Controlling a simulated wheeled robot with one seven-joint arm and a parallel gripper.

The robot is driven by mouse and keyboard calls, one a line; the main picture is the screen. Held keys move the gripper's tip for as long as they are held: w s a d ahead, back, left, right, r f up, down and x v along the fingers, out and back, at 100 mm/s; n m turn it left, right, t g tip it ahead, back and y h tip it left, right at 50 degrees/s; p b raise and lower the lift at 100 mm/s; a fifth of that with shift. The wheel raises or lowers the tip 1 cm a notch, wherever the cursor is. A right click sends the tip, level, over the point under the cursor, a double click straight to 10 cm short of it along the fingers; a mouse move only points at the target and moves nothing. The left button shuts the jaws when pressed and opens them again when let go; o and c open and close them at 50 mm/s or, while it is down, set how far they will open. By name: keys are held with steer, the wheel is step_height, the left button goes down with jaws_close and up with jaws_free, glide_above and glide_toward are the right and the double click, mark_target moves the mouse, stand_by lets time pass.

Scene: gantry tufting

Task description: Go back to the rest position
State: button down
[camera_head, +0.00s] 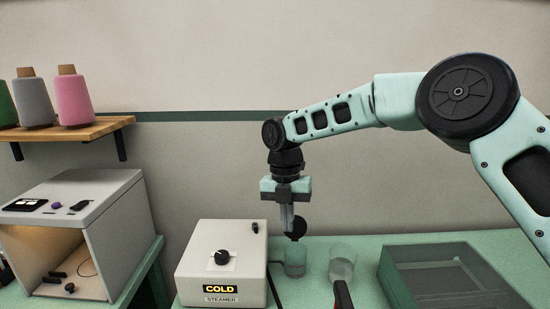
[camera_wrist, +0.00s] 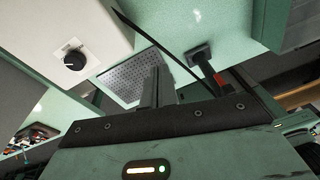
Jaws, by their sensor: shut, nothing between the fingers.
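My gripper (camera_head: 288,228) hangs pointing down in the head view, right of and above the steamer box. Its fingers are shut together with nothing between them. In the wrist view the gripper fingers (camera_wrist: 155,85) stand close together over a grey perforated plate (camera_wrist: 130,78). A dark round piece (camera_head: 298,226) shows right beside the fingertips in the head view; I cannot tell whether they touch.
The white steamer (camera_head: 205,262), labelled COLD, stands left of my gripper. A light box (camera_head: 120,240) stands left, below a shelf (camera_head: 80,132) with yarn cones (camera_head: 73,100).

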steer(key=s+d+r+m+b, duration=0.1)
steer(key=s+r+m+b, duration=0.15)
steer(key=s+m, duration=1.3)
steer(key=s+d+f+m, duration=0.1)
steer(key=s+d+m, duration=0.2)
steer(key=s, duration=0.3)
steer(key=s+d+f+m+t+b, duration=0.1)
steer(key=s+d+f+m, duration=0.1)
steer(key=s, duration=0.4)
steer(key=s+d+f+m+y+b, duration=0.1)
steer(key=s+d+f+m, duration=0.1)
steer(key=s+d+m, duration=0.3)
steer(key=shift+s+d+f+t, duration=0.2)
steer(key=shift+s+t, duration=0.2)
steer(key=shift+s, duration=0.6)
